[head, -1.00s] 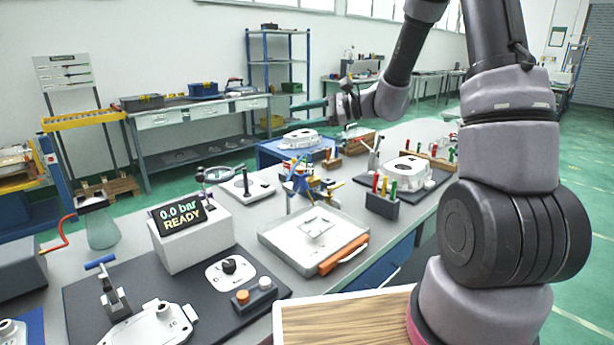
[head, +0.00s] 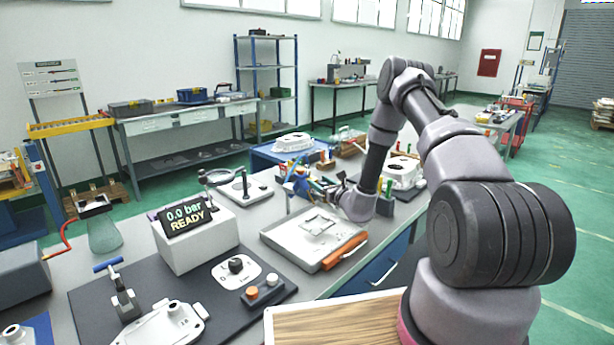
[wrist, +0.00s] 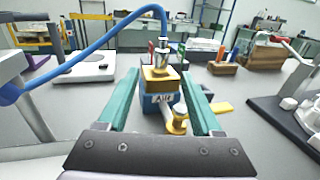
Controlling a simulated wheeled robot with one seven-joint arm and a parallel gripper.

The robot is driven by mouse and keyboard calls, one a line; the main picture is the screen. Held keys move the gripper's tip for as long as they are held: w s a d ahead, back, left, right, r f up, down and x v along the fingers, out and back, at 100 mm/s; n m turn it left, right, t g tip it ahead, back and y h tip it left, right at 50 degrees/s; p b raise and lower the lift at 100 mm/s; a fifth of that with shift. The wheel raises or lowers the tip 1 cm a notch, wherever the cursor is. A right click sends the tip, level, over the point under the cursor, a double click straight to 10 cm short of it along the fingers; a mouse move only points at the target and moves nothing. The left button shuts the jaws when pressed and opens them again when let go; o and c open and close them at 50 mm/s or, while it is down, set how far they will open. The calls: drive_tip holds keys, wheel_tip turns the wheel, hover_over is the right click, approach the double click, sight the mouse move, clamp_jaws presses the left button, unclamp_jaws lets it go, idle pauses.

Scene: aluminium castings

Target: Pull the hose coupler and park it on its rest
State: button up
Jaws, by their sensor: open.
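In the wrist view, a silver hose coupler (wrist: 162,58) stands upright on a yellow-topped blue block (wrist: 154,100) marked AIR. A blue hose (wrist: 100,44) arches from its top to the left. A brass fitting (wrist: 178,118) and a yellow lever (wrist: 218,107) sit low at the block's right. My gripper (wrist: 162,80) is open, its teal fingers on either side of the block and coupler in the picture. I cannot tell whether they touch. In the head view my gripper (head: 322,190) is by the blue and yellow fittings, partly hidden. I cannot make out the coupler's rest.
A flat white tray (head: 285,240) with an orange handle (head: 345,252) lies in front of the fittings. A white casting (head: 405,168) stands to the right. The display box (head: 192,237) reads 0.0 bar READY.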

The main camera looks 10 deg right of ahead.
sight(309, 173)
drive_tip(key=x, duration=0.7)
drive_tip(key=shift+w+r, duration=0.3)
clamp_jaws()
